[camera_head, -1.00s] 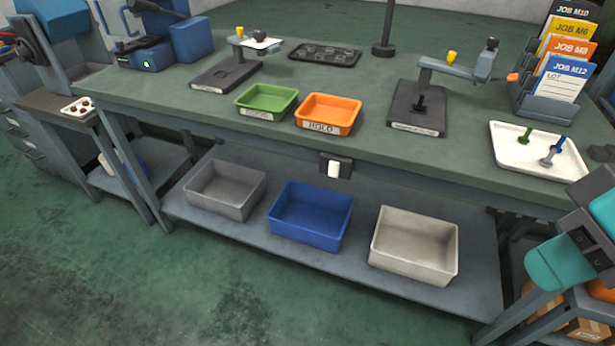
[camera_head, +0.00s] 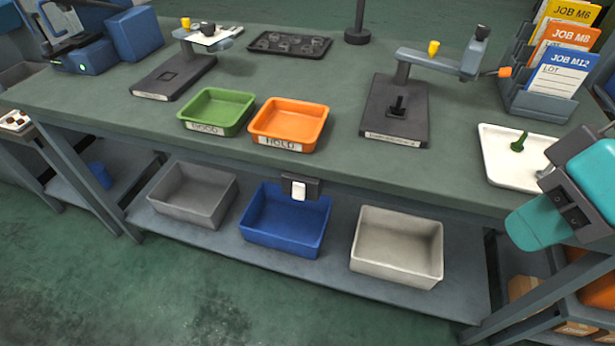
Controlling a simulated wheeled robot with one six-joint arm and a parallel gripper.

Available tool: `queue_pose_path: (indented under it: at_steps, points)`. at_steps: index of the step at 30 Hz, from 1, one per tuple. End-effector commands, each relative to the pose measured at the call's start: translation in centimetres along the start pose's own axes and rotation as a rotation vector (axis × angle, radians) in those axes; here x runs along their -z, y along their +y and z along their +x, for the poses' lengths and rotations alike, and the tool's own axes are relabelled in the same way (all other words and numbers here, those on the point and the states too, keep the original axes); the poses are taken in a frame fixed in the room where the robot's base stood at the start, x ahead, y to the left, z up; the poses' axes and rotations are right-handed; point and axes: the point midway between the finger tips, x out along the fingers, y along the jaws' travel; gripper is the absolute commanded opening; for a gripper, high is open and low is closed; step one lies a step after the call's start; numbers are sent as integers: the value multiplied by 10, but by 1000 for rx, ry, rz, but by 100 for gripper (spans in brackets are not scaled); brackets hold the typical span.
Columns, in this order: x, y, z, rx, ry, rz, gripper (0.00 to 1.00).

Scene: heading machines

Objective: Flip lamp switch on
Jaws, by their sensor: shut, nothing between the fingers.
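The lamp switch (camera_head: 298,191) is a white rocker on a dark plate under the front edge of the green workbench (camera_head: 350,163). Whether it is on or off cannot be told. Behind it on the bench, a dark pole on a round base (camera_head: 357,37) looks like the lamp's stand; its top is out of frame. My gripper (camera_head: 538,222), with teal parts, is at the right edge, in front of the bench. It is shut and empty, well to the right of the switch and apart from it. It covers part of the white tray.
The green bin (camera_head: 217,98) and orange bin (camera_head: 289,108) stand on the bench above the switch. Grey (camera_head: 193,207), blue (camera_head: 283,240) and cream (camera_head: 396,270) bins sit on the lower shelf. A white tray (camera_head: 500,178) lies at right. Floor in front is clear.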

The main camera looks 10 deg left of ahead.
Motion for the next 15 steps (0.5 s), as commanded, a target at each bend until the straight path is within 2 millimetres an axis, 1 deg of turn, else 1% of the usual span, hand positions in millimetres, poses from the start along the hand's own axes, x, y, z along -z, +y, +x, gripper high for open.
queue_pose_path:
  at_steps: [11,14,15]
  points:
    - [1,0,0,0,0,-1,0]
    - [11,0,4,-6,1,-14,0]
    - [19,0,7,-12,3,-23,0]
